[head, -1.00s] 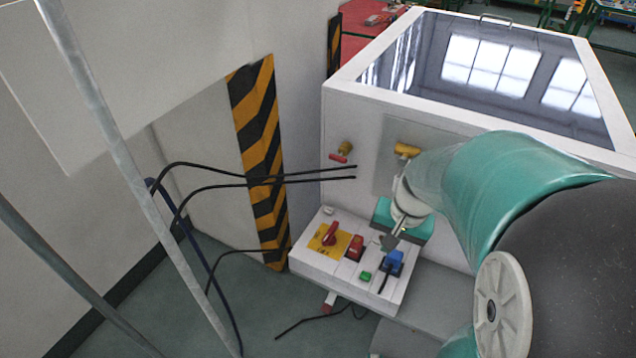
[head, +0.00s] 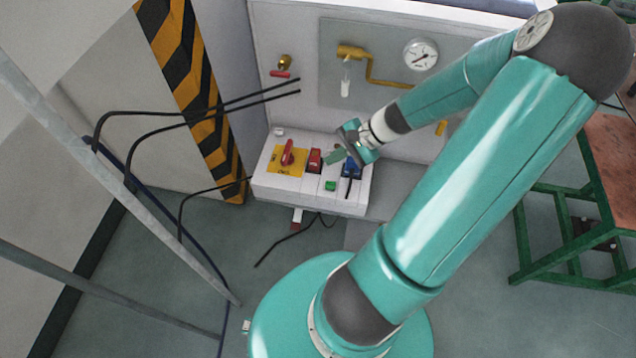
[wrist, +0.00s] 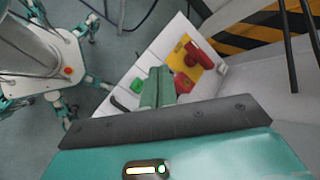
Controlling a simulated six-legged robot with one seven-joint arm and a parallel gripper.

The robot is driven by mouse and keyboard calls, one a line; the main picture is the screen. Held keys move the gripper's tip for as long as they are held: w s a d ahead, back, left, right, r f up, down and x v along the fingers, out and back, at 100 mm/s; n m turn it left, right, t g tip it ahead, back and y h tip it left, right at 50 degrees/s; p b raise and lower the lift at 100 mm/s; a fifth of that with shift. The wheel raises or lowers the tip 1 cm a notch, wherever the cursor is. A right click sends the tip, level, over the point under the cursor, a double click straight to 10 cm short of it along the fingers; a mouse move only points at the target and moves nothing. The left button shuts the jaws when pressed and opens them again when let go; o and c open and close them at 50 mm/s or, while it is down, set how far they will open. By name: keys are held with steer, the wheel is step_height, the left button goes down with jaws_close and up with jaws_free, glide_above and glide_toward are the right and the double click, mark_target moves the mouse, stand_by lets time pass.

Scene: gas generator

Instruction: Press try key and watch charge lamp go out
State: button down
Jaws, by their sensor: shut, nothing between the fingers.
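The white control box (head: 305,194) stands low against the cabinet. Its top carries a red rotary switch (head: 288,152) on a yellow plate, a red block (head: 315,160), a green button (head: 330,186) and a blue part (head: 352,169). I cannot tell which is the try key or the charge lamp. My gripper (head: 333,158) is shut and empty over the box, between the red block and blue part. In the wrist view its fingers (wrist: 157,88) cover part of the box top, with the green button (wrist: 110,84) beside them; contact cannot be told.
Behind the box, the cabinet (head: 300,100) carries a red-handled valve (head: 284,66), a brass pipe (head: 378,78) and a gauge (head: 421,54). A green-framed table (head: 560,200) is at right.

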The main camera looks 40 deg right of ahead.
mark_target(334, 184)
steer(key=shift+s+d+f, duration=0.1)
steer(key=shift+d+f, duration=0.05)
steer(key=shift+f, duration=2.1)
steer(key=shift+s+d+f, duration=0.1)
steer(key=shift+f, duration=2.1)
steer(key=shift+f, duration=0.1)
steer(key=shift+f, duration=0.35)
